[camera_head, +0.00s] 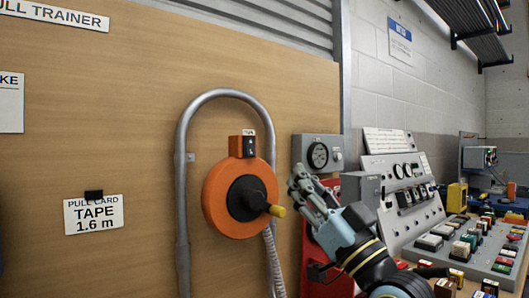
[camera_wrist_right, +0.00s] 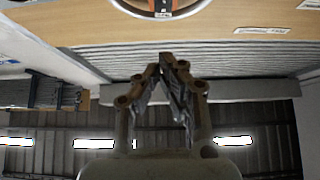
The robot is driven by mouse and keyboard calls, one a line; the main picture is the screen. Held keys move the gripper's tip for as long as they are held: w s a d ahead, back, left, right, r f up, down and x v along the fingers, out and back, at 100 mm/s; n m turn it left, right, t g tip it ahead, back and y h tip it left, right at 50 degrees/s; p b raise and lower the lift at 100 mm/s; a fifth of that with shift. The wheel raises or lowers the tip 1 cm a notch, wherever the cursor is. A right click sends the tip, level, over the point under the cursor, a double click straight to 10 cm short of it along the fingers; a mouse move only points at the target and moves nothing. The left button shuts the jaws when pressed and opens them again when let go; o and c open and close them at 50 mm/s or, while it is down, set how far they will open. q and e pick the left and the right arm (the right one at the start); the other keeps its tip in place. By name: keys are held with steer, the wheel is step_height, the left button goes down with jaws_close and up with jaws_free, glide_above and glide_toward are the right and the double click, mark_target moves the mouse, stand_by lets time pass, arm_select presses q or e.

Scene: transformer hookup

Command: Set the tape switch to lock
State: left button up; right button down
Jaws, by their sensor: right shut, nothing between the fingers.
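The orange tape reel (camera_head: 222,205) is mounted on the wooden board and has a black hub and a crank with a yellow knob (camera_head: 277,211). The tape switch (camera_head: 249,146) is a small dark panel on an orange block at the reel's top, with a small label above it. Its setting is too small to read. My left gripper is out of view.
A grey pipe (camera_head: 182,190) arches around the reel. A grey gauge box (camera_head: 318,153) and a red panel stand just behind my right gripper. A control console (camera_head: 405,195) and a bench with several coloured parts fill the right. The board left of the pipe is mostly clear.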

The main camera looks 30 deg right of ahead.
mark_target(254, 139)
steer(key=shift+t, duration=0.3)
steer(key=w+r+b, duration=0.1)
steer(key=w, duration=0.2)
steer(key=w+a+r+b, duration=0.1)
steer(key=w+b, duration=0.1)
steer(key=w, duration=0.2)
steer(key=w+r+b, duration=0.1)
steer(key=w+b, duration=0.1)
steer(key=w, duration=0.2)
steer(key=shift+a+r, duration=0.25)
steer(key=shift+r, duration=0.15)
steer(key=shift+r+p, duration=0.2)
steer(key=shift+p, duration=0.1)
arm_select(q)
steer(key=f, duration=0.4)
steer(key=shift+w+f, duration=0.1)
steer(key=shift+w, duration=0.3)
arm_select(e)
steer(key=shift+r, duration=0.1)
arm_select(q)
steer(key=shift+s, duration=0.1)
